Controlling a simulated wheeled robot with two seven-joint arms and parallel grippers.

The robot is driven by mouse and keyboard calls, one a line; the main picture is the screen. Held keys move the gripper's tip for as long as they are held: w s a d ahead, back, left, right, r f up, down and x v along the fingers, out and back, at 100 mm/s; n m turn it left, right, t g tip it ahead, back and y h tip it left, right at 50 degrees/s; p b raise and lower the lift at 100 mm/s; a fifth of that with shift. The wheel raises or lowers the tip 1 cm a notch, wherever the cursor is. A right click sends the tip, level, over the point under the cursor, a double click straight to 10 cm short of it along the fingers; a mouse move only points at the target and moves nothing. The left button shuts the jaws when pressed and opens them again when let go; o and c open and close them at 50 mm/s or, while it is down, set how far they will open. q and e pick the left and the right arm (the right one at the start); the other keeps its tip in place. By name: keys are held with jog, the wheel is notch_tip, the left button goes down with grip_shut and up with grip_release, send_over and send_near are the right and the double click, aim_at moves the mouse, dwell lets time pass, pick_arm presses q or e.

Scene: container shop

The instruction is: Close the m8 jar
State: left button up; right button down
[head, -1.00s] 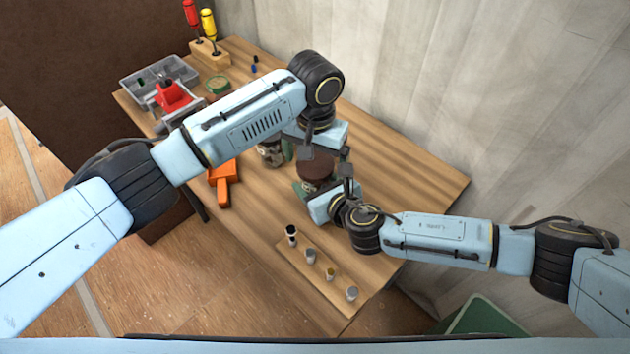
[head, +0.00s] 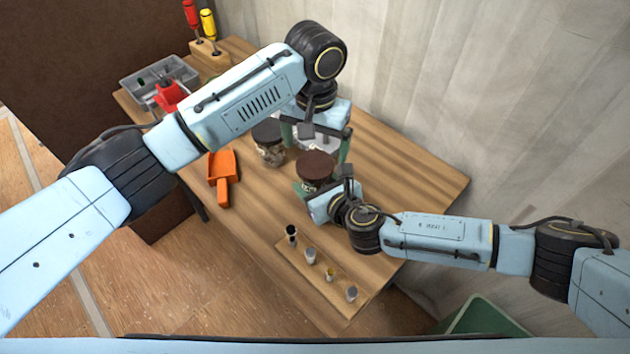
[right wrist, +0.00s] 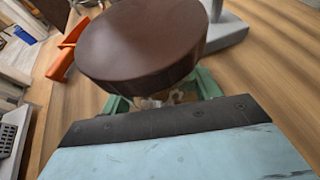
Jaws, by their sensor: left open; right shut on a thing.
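A jar with a wide brown lid (head: 316,166) stands on the wooden table; its label is too small to read. In the right wrist view the brown lid (right wrist: 140,42) sits over the jar mouth; I cannot tell how tight it is. My right gripper (right wrist: 160,97) is shut on the jar body below the lid, its green fingers on either side. My left gripper (head: 316,140) is open and empty, above and behind the lid, with its fingers spread wide. The left forearm hides part of the table.
A second jar with a dark lid (head: 267,131) stands just left. An orange scoop (head: 222,176) lies farther left. A grey tray (head: 158,76) and a red vise (head: 168,97) are at the back left. A wooden strip (head: 291,258) with small samples lies in front. The table's right side is clear.

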aim_at(315, 164)
pick_arm(q)
notch_tip(315, 164, up, 2)
jog(key=shift+w+r+n, duration=0.1)
jog(key=shift+w+n, duration=0.05)
jog(key=shift+n, duration=1.05)
jog(key=shift+r+n, duration=0.55)
jog(key=shift+n, duration=0.45)
jog(key=shift+f, duration=0.1)
jog(key=shift+f, duration=3.9)
